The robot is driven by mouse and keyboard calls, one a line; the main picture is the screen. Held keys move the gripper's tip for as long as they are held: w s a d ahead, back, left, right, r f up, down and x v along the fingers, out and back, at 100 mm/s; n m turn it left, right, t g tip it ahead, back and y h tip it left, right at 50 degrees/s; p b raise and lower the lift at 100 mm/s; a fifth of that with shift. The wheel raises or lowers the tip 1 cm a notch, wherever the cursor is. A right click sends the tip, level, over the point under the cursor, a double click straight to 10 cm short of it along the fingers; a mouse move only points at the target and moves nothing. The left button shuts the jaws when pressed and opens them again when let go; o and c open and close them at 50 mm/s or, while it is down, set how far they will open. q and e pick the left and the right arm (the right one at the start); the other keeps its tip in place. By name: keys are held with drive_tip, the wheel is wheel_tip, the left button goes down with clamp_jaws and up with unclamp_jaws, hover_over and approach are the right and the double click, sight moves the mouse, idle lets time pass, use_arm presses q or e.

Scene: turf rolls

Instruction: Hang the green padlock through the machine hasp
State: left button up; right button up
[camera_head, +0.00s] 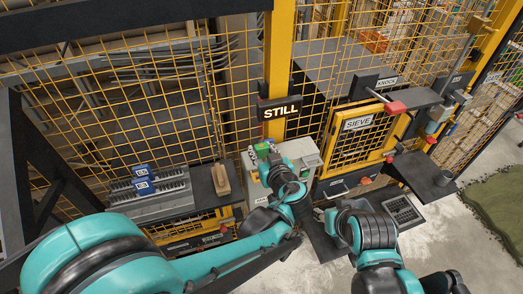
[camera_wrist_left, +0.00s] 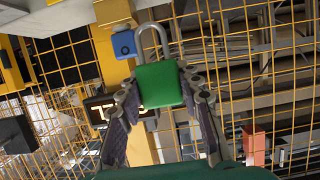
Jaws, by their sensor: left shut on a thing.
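The green padlock (camera_wrist_left: 160,88) is held upright between the two fingers of my left gripper (camera_wrist_left: 160,100), its grey shackle pointing up in the left wrist view. In the head view my left gripper (camera_head: 264,153) is in front of the pale control box, and only a small bit of green shows at its tip. The machine hasp cannot be made out for certain. My right gripper (camera_head: 322,214) is low, right of the left arm, mostly hidden by its own wrist; its jaws cannot be read.
A yellow post and mesh fence carry the STILL sign (camera_head: 282,108) above the control box (camera_head: 307,161). The SIEVE door (camera_head: 358,123) and dark shelves lie to the right. A blue block (camera_wrist_left: 124,44) shows beside the shackle. A grey rack (camera_head: 150,205) stands left.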

use_arm(q)
drive_tip(key=shift+d+f+b, duration=0.1)
drive_tip(key=shift+f+b, duration=2.1)
drive_tip(key=shift+f, duration=0.45)
drive_tip(key=shift+b, duration=0.3)
drive_tip(key=shift+f, duration=0.15)
drive_tip(key=shift+f+b, duration=0.3)
drive_tip(key=shift+b, duration=0.15)
drive_tip(key=shift+f+b, duration=1.9)
drive_tip(key=shift+f, duration=0.2)
drive_tip(key=o, duration=1.3)
drive_tip(key=shift+r, duration=0.1)
